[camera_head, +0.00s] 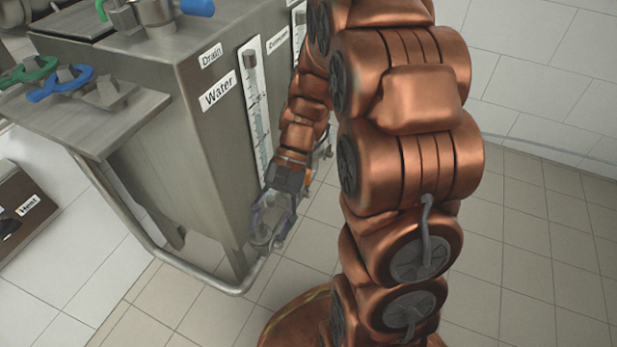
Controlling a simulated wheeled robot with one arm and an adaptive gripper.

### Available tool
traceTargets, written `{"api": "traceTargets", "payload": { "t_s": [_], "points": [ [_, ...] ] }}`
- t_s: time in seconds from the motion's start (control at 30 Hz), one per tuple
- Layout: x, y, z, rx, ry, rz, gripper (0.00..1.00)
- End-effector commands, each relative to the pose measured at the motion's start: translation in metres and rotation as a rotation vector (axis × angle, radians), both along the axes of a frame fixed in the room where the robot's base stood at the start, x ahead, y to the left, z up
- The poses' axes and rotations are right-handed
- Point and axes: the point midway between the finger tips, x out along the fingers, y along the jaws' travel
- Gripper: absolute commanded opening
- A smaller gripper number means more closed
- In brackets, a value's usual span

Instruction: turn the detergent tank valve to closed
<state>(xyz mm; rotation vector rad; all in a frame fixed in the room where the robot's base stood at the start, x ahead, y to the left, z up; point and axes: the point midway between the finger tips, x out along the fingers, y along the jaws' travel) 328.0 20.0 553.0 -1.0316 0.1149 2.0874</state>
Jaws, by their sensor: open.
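My gripper (270,226) hangs low beside the front face of the steel tank unit (190,130), fingers pointing down and spread apart. It is near the end of a bent steel pipe (222,288). I cannot tell whether the fingers touch anything. A partly covered label (279,40), apparently the detergent one, is on the tank face next to my arm. The detergent valve is not clearly visible; my arm and gripper cover that area. A small grey metal fitting (324,146) shows just right of my forearm, but I cannot tell what it is.
The tank face carries "Drain" and "Water" labels and a tall level gauge (256,110). Blue (60,83) and green (29,72) handles sit on the steel ledge at left. A dark labelled panel (22,207) is at far left. Tiled floor (530,250) at right is clear.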

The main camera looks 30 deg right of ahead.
Motion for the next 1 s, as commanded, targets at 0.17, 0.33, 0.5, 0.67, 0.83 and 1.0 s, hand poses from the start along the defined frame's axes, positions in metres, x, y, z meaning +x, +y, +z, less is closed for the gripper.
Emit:
{"api": "traceTargets", "payload": {
  "t_s": [0.17,0.33,0.5,0.67,0.83,1.0],
  "points": [
    [0.037,-0.016,-0.019,0.093,0.056,-0.162,0.53],
    [0.070,-0.037,-0.037,0.186,0.099,-0.310,0.53],
    [0.100,-0.063,-0.059,0.280,0.136,-0.459,0.53],
    [0.124,-0.089,-0.078,0.362,0.161,-0.586,0.53],
    [0.144,-0.119,-0.101,0.447,0.181,-0.713,0.53],
    [0.162,-0.156,-0.130,0.547,0.203,-0.862,0.53]
  ]
}}
